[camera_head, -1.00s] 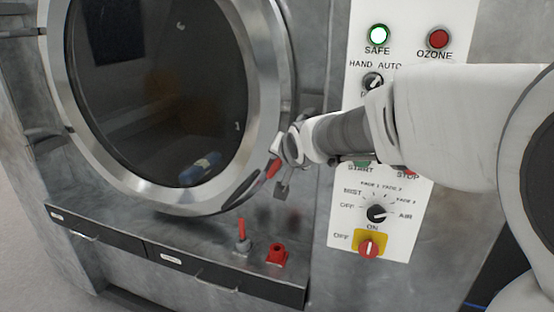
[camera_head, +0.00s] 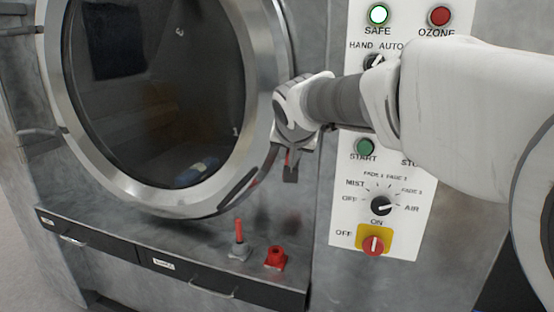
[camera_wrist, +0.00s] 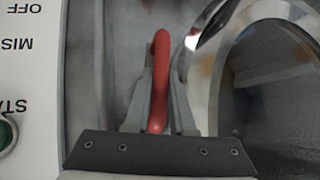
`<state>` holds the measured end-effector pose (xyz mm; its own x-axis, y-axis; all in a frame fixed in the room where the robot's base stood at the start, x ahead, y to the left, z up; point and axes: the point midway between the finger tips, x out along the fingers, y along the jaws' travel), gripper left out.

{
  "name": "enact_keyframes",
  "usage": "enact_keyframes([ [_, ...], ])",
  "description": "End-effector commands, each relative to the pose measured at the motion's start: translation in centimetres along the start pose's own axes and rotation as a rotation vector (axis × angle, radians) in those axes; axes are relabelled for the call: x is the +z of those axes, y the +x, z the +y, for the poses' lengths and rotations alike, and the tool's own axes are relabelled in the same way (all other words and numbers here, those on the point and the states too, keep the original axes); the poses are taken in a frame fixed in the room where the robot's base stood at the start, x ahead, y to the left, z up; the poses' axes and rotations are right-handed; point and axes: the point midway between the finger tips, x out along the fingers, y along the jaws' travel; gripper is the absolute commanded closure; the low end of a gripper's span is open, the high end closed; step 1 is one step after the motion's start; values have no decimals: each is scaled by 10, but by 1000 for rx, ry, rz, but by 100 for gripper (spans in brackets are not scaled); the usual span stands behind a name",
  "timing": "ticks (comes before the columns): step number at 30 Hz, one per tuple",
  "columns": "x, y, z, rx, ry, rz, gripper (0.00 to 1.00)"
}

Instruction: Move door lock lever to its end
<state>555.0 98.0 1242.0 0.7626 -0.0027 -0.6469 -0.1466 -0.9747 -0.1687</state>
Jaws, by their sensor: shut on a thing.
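The door lock lever is a red curved bar at the right edge of the washer door. In the wrist view the lever (camera_wrist: 160,60) stands between the two grey fingers of my gripper (camera_wrist: 163,85), which is shut on it. In the head view my gripper (camera_head: 290,168) hangs at the lower right of the round door (camera_head: 150,100), and only a small red piece of the lever shows between its fingers. The lever's base and pivot are hidden by my gripper and wrist.
A white control panel (camera_head: 345,215) stands right of the door, partly behind my arm, with a green START button (camera_head: 365,147) and a red knob (camera_head: 373,245). Below on the ledge are a red-handled lever (camera_head: 239,232) and a red fitting (camera_head: 276,258).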

Motion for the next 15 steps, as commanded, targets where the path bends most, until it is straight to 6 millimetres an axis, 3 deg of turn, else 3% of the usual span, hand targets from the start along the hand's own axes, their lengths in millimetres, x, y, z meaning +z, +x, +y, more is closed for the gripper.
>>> enact_keyframes([
  [15, 2, -2, 14, 122, -130, -37, 100],
])
